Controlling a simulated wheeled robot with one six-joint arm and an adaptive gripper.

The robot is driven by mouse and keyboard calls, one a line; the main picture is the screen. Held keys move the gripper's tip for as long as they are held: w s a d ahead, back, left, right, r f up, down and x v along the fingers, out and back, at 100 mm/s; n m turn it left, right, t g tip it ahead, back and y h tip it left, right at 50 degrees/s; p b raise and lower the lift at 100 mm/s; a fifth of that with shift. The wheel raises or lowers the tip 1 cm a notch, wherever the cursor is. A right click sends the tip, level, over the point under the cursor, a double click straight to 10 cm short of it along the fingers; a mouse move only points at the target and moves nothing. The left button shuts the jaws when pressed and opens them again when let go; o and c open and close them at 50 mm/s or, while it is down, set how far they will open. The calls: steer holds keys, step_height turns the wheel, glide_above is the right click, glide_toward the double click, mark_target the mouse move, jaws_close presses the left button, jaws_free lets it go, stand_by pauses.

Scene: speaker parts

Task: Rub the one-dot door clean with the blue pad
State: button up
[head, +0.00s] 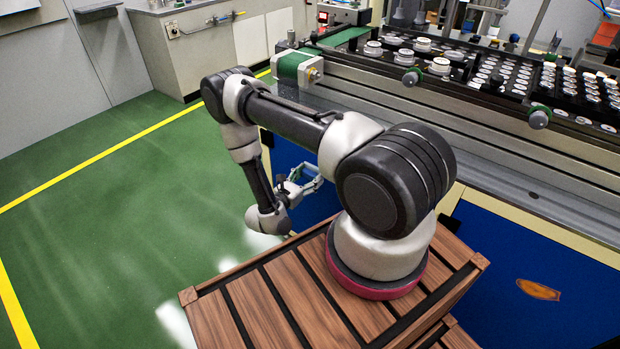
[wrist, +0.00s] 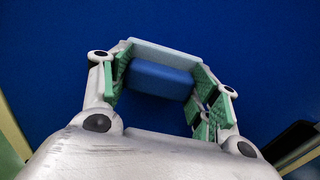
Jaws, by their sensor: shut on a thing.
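My gripper (wrist: 160,90) is shut on the blue pad (wrist: 155,78), a block with a pale blue-grey layer on its far side. In the wrist view the pad faces a plain blue surface (wrist: 250,45); I cannot tell whether they touch. In the head view my gripper (head: 308,184) is in front of the left blue door (head: 288,155), partly hidden by my arm. A right blue door (head: 480,265) bears an orange-brown stain (head: 538,290). I can make out no dots on either door, so I cannot tell which is the one-dot door.
Above the doors runs a metal conveyor rail (head: 450,125) with knobs jutting out. Black trays of round speaker parts (head: 505,75) stand on it. A beige frame (head: 540,220) borders the doors. The green floor (head: 120,220) at left is clear. A dark bar (wrist: 288,143) shows at the wrist view's lower right.

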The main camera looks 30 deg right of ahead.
steer(key=shift+w+r, duration=0.1)
steer(key=shift+w, duration=0.1)
steer(key=shift+v, duration=3)
steer(key=shift+s, duration=0.1)
steer(key=shift+v, duration=1.5)
